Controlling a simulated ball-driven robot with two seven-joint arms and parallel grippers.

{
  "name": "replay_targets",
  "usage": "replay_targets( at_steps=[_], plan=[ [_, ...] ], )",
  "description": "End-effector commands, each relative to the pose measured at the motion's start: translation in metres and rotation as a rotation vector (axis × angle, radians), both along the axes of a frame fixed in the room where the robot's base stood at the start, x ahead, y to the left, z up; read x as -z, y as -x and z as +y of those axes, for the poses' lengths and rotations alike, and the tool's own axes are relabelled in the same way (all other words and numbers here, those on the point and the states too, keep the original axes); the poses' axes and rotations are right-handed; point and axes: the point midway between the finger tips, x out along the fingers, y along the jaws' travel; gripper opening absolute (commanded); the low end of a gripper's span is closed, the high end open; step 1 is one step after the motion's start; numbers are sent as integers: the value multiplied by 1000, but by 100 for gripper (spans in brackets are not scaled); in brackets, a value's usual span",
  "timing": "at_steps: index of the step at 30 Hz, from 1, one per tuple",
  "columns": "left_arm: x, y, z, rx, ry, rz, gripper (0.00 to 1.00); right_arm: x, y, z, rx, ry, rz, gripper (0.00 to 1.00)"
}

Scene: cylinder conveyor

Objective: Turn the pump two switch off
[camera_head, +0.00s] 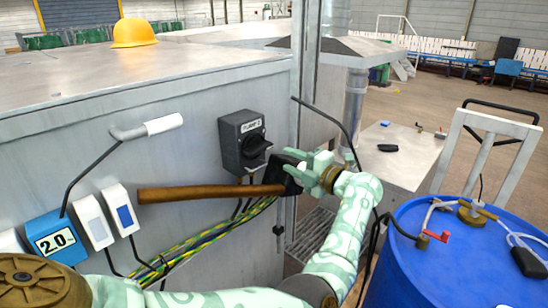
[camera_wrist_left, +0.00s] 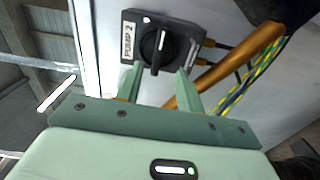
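The pump two switch is a dark grey box (camera_head: 233,161) with a black rotary knob (camera_head: 254,147) and a white label, fixed to the metal cabinet's side. In the left wrist view the label reads PUMP 2, and the knob (camera_wrist_left: 156,52) has its grip bar roughly parallel to the label's text. My left gripper (camera_head: 292,165) is just right of the switch in the head view. In the left wrist view its two fingers (camera_wrist_left: 161,84) are apart and empty, with the knob ahead of the gap. Contact cannot be told. My right gripper is not in view.
A hammer with a wooden handle (camera_head: 205,193) is by the cabinet (camera_head: 60,128), below the switch, close to my left gripper. Yellow-green cables (camera_head: 215,236) run beneath. A blue meter (camera_head: 55,238) is at left, a blue barrel (camera_head: 440,265) at right.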

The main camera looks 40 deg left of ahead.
Motion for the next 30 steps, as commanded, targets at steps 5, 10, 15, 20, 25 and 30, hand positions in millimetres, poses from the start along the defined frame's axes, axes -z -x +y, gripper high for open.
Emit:
replay_targets(
  at_steps=[5,10,15,20,25,30],
  plan=[
    [1,3,-36,1,-1,1,37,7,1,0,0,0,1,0],
    [0,4,-53,1,-1,1,37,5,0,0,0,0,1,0],
    [0,5,-56,0,0,1,37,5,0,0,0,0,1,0],
    [0,5,-56,0,0,1,37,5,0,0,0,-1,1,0],
    [0,5,-56,0,0,1,37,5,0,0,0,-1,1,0],
    [0,4,-56,0,0,1,37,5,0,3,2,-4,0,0]
  ],
)
